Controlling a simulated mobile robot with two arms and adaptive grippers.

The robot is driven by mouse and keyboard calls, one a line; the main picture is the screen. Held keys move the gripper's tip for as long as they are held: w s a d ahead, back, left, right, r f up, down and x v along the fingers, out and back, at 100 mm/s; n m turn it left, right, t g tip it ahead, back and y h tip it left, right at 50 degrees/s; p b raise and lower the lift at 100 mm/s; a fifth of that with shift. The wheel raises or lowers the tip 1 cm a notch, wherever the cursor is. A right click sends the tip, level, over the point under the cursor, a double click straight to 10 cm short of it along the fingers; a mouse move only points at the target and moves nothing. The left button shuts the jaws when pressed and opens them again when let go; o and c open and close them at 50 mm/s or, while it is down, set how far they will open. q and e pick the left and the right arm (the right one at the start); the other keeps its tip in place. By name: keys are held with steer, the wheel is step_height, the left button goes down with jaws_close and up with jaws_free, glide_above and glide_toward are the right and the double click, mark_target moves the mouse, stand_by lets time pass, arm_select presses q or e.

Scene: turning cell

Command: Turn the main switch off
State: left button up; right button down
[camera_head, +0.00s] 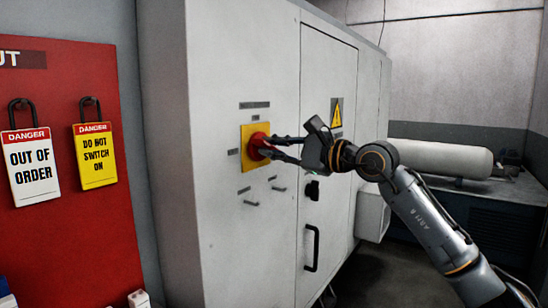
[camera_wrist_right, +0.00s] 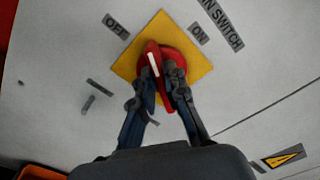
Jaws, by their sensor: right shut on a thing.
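The main switch is a red rotary handle (camera_head: 257,146) on a yellow square plate (camera_head: 249,160), mounted on the grey cabinet's side. In the right wrist view the red handle (camera_wrist_right: 153,58) carries a white line that points between the OFF label (camera_wrist_right: 115,27) and the ON label (camera_wrist_right: 198,33). My right gripper (camera_head: 272,145) reaches in from the right and is shut on the handle. Its fingers (camera_wrist_right: 168,84) sit on either side of the handle and hide part of it. My left gripper is not in view.
A red lockout board (camera_head: 75,235) with padlocked danger tags (camera_head: 33,170) hangs at left. The cabinet door (camera_head: 325,85) has a black handle (camera_head: 311,248) below my right arm. Small levers (camera_head: 279,189) sit under the switch. An orange bin (camera_wrist_right: 40,173) shows at the wrist view's lower left.

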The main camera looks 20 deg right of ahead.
steer(key=shift+f+n+b, duration=0.2)
steer(key=shift+n+b, duration=0.85)
steer(key=shift+n, duration=1.75)
steer(key=c, duration=1.4)
jaws_free()
steer(key=v, duration=1.2)
steer(key=shift+a+f, duration=0.1)
